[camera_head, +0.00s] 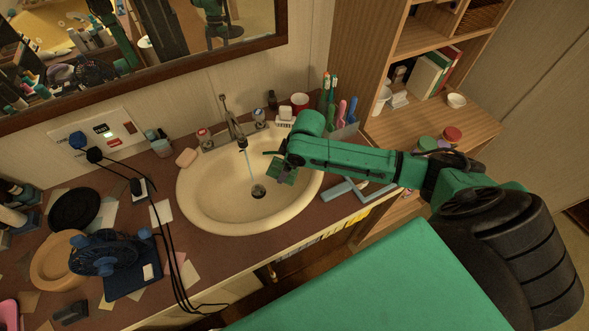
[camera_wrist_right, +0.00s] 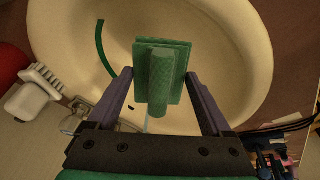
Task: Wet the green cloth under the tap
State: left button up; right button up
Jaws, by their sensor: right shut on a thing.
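The green cloth (camera_head: 284,174), a small folded piece, hangs over the right side of the cream sink basin (camera_head: 215,212). My right gripper (camera_head: 278,161) is shut on it; the right wrist view shows the cloth (camera_wrist_right: 163,85) between the two fingers (camera_wrist_right: 160,76). The tap (camera_head: 236,131) stands at the back of the sink. A thin stream of water (camera_head: 250,168) runs from it towards the drain (camera_head: 258,191). In the head view the cloth is right of the stream, apart from it. My left gripper is not in view.
A soap bar (camera_head: 187,157) lies left of the sink. A blue fan (camera_head: 103,252) and black cables (camera_head: 150,235) occupy the left counter. A wooden shelf (camera_head: 430,45) stands right.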

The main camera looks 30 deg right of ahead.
aim_at(272, 162)
jog(key=w+a+b, duration=0.1)
jog(key=b, duration=0.1)
jog(key=w+a+f+b, duration=0.1)
jog(key=w+b, duration=0.1)
jog(key=w+a+f+b, duration=0.1)
jog(key=b, duration=0.1)
jog(key=shift+w+f, duration=0.15)
jog(key=shift+w, duration=0.1)
pick_arm(q)
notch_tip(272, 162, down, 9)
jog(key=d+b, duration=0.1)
jog(key=b, duration=0.1)
pick_arm(e)
jog(key=w+a, duration=0.1)
jog(key=w, duration=0.1)
jog(key=w+a, duration=0.2)
jog(key=shift+f, duration=0.4)
jog(key=shift+s+d, duration=0.1)
pick_arm(q)
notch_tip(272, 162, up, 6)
jog(key=p, duration=0.5)
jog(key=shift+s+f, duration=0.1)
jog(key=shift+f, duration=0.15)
pick_arm(e)
jog(key=s, duration=0.5)
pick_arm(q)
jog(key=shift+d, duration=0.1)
